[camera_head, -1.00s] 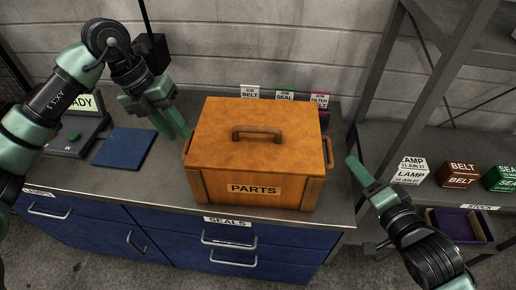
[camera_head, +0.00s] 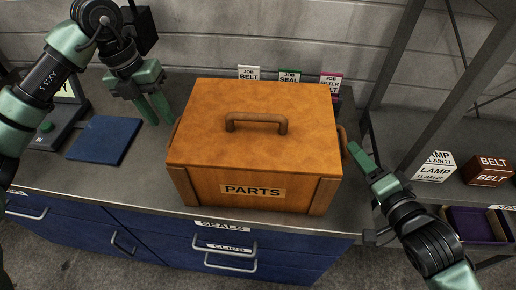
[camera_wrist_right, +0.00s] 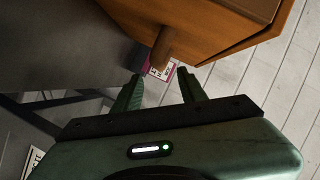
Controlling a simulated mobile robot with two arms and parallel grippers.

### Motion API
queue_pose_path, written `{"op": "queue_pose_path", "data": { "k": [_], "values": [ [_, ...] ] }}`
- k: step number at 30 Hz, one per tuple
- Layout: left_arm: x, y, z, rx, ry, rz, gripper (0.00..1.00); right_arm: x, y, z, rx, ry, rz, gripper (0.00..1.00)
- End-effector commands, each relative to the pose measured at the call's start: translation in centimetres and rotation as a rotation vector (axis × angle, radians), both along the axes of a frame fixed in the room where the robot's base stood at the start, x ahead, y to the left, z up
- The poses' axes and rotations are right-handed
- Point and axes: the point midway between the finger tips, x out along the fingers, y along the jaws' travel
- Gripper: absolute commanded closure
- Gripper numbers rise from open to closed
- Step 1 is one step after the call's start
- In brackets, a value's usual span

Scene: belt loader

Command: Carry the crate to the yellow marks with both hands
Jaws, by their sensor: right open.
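The orange wooden crate (camera_head: 205,150), labelled PARTS, stands on the grey bench with its lid on and a brown handle on top. Its right side handle (camera_head: 342,141) shows; the left one is mostly hidden behind the crate's edge. My left gripper (camera_head: 160,119) is left of the crate, fingers apart and empty, pointing down near the left side. My right gripper (camera_head: 353,148) is open beside the right handle. In the right wrist view the handle (camera_wrist_right: 161,50) lies just ahead of the open fingers (camera_wrist_right: 159,74), not clearly between them. No yellow marks are in view.
A blue pad (camera_head: 104,140) and a grey device with a green button (camera_head: 46,126) lie left on the bench. Job cards (camera_head: 289,77) stand behind the crate. A shelf at right holds LAMP (camera_head: 434,170) and BELT (camera_head: 487,171) boxes and a purple bin (camera_head: 476,226).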

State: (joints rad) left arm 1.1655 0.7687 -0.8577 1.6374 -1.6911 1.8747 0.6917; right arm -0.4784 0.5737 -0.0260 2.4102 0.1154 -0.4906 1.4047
Motion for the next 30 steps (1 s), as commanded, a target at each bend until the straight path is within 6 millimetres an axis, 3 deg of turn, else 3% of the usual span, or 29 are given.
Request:
{"op": "queue_pose_path", "data": {
  "k": [5, 18, 30],
  "values": [
    [-0.1, -0.2, -1.1, -0.001, 0.003, -0.001, 0.73, 1.0, 0.2, -0.2, 0.000, -0.001, 0.000, 0.58],
    [-0.1, -1.4, -6.9, -0.001, 0.001, 0.000, 0.73, 6.7, 1.7, -1.5, 0.000, -0.001, -0.001, 0.58],
    [-0.1, -1.5, -7.7, -0.001, 0.000, 0.000, 0.73, 7.4, 2.0, -1.7, 0.000, 0.001, -0.001, 0.58]
  ]
}}
